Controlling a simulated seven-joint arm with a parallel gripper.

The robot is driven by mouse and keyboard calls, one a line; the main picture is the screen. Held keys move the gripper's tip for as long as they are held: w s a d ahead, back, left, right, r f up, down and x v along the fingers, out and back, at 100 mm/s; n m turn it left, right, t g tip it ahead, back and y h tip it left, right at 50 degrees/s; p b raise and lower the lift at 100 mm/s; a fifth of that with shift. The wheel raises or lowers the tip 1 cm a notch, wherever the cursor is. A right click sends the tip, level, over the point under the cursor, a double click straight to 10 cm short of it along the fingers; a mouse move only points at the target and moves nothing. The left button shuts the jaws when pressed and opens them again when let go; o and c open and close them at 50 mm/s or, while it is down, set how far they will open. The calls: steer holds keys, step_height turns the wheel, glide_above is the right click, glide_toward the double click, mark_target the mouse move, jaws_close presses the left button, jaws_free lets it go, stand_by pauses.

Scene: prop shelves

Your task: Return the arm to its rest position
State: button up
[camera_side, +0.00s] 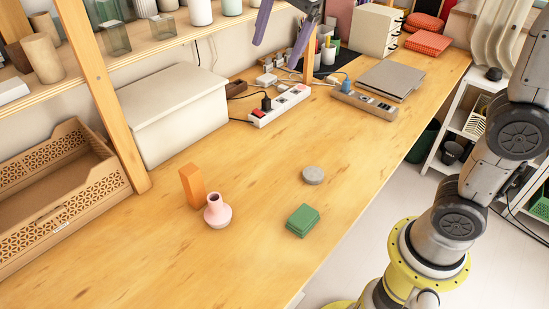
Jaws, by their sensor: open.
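My gripper (277,53) shows at the top middle of the side view. Its two purple fingers are spread apart with nothing between them. It appears raised over the back part of the wooden table (240,265); its exact height cannot be told. The upper part of the gripper is cut off by the top edge of the picture. An orange block (192,187) stands upright on the table beside a small pink vase (217,212). A green box (303,221) and a round grey disc (313,175) lie to their right, apart from the gripper.
A cream lidded box (175,112), a wooden crate (65,190) and a shelf post (108,100) line the left. Power strips (280,104), a closed grey laptop-like slab (391,80) and a drawer unit (375,30) are farther back. The table's front stretch is clear.

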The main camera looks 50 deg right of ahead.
steer(key=s+d+f+n, duration=0.2)
steer(key=s+f+n, duration=0.4)
steer(key=s+n, duration=0.2)
steer(key=s+d+f+n+t, duration=0.1)
steer(key=s+d+f+n, duration=0.2)
steer(key=s+f+n, duration=0.4)
steer(key=shift+s+d+n+t+h, duration=0.3)
steer(key=shift+s+n, duration=0.5)
steer(key=shift+s, duration=2.35)
